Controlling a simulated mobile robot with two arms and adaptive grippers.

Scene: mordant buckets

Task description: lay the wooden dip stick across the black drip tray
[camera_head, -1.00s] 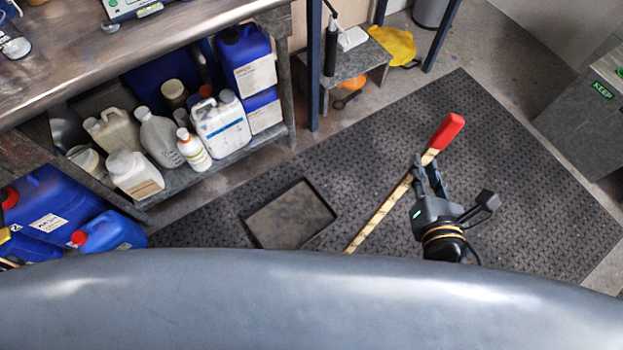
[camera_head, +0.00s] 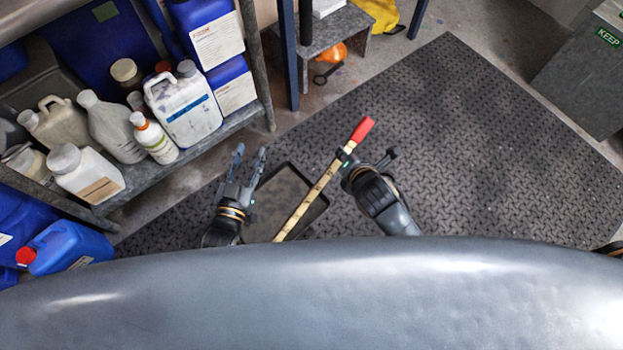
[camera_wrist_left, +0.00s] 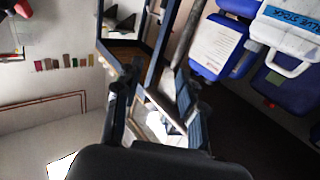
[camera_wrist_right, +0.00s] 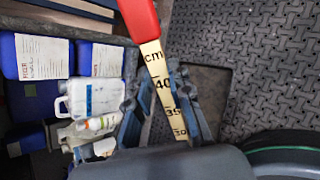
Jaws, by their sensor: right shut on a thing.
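The wooden dip stick (camera_head: 304,203) is a pale ruled stick with a red handle (camera_head: 362,129). My right gripper (camera_head: 346,156) is shut on it just below the handle. In the right wrist view the stick (camera_wrist_right: 158,75) runs between the fingers, its centimetre marks showing. The black drip tray (camera_head: 277,192) lies on the floor mat, a shallow square with a raised rim. The stick passes over the tray in the head view; whether it touches the rim I cannot tell. Its lower end is hidden by my body. My left gripper (camera_head: 250,154) is open and empty at the tray's left side.
A shelf with several jugs and bottles (camera_head: 115,130) stands at the left, close to my left gripper. Blue canisters (camera_head: 70,245) are at the lower left. A small step (camera_head: 335,35) is at the back. The ribbed mat (camera_head: 480,150) is clear on the right.

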